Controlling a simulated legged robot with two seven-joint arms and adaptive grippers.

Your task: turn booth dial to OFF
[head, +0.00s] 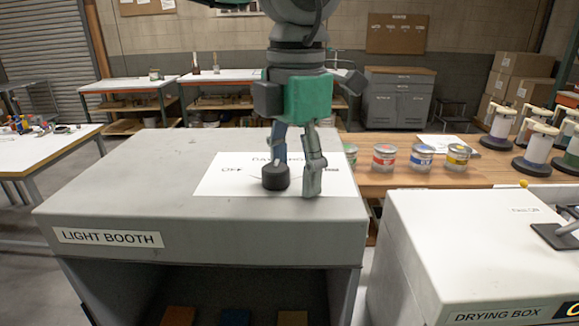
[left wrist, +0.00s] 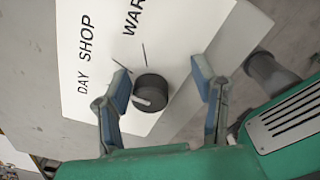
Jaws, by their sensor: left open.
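The dial (head: 275,177) is a black round knob on a white label sheet (head: 215,184) on top of the grey light booth (head: 110,200). OFF is printed left of the dial; other wording is partly hidden by my gripper. In the left wrist view the dial (left wrist: 153,90) bears a white pointer mark toward the lower left; DAY SHOP and part of another word show on the sheet. My left gripper (head: 294,172) points down at the dial. In the wrist view the open left gripper (left wrist: 163,96) has one finger on each side of the knob, with gaps showing. My right gripper is out of view.
A drying box (head: 430,240) with a dark handle stands at the right, across a gap from the booth. Paint cans (head: 421,158) and spools (head: 540,148) sit on the wooden table behind. The booth top left of the sheet is clear.

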